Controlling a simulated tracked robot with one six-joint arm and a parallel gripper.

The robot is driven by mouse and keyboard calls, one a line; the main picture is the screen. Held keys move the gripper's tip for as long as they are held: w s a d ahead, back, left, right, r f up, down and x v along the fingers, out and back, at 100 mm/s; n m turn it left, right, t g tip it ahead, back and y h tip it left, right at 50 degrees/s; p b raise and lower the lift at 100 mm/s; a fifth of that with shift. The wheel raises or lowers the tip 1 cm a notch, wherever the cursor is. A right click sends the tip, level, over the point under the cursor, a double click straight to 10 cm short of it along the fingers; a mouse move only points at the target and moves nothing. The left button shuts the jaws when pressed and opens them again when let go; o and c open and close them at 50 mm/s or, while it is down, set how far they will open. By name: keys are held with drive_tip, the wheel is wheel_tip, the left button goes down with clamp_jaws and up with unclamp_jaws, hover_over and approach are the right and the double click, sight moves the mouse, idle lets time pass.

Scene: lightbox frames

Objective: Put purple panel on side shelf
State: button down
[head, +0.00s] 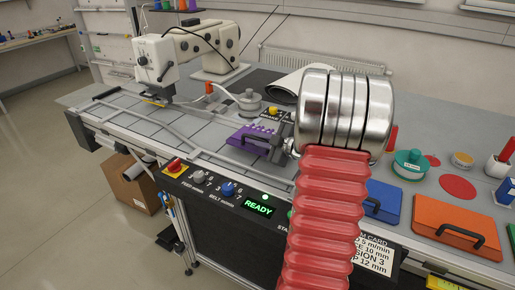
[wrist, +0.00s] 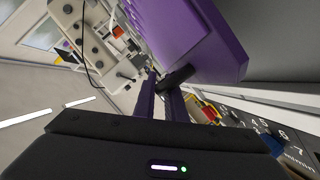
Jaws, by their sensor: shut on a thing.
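The purple panel (head: 250,139) shows in the head view left of my metal wrist, over the front part of the worktable. Its dark handle faces my wrist. In the wrist view the purple panel (wrist: 205,40) fills the upper middle, tilted in the picture. My gripper (wrist: 163,88) is shut on its black handle (wrist: 178,76). I cannot tell which surface is the side shelf; a rack with shelves (head: 107,22) stands at the back left.
A white sewing-type machine (head: 190,52) stands at the back left of the worktable (head: 130,117). A blue panel (head: 381,203) and an orange panel (head: 462,226) lie to the right. A control strip with a green READY display (head: 258,206) runs along the front. Floor at left is open.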

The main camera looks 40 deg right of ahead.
sight(258, 148)
drive_tip(key=shift+r, duration=0.1)
drive_tip(key=shift+f, duration=1.95)
drive_tip(key=c, duration=1.8)
unclamp_jaws()
drive_tip(key=shift+s, duration=0.15)
drive_tip(key=v, duration=1.1)
drive_tip(key=shift+s+r, duration=0.15)
drive_tip(key=shift+s, duration=0.25)
